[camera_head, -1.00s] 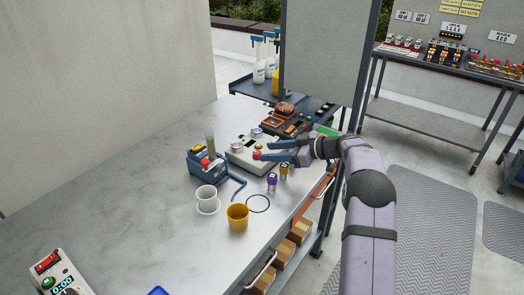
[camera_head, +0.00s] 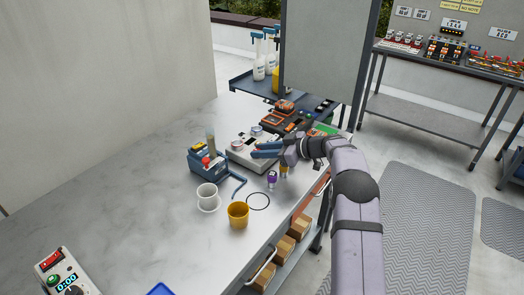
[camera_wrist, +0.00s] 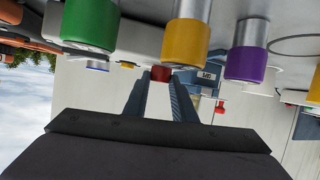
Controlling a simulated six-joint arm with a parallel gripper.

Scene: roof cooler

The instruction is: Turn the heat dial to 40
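A pale grey control box (camera_head: 240,158) sits on the bench in the head view. Two pale round knobs are on its top: a near one (camera_head: 237,146) and a far one (camera_head: 257,131). No dial marking is readable, so I cannot tell which is the heat dial or its setting. My gripper (camera_head: 254,150) is over the box's right part, its blue fingers apart and pointing left. In the wrist view a red piece (camera_wrist: 161,73) shows between the fingertips; I cannot tell whether they touch it. The box's red button is mostly hidden by my fingers.
Purple (camera_head: 272,181) and yellow (camera_head: 284,171) capped cylinders stand right beside the box, close to my gripper.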

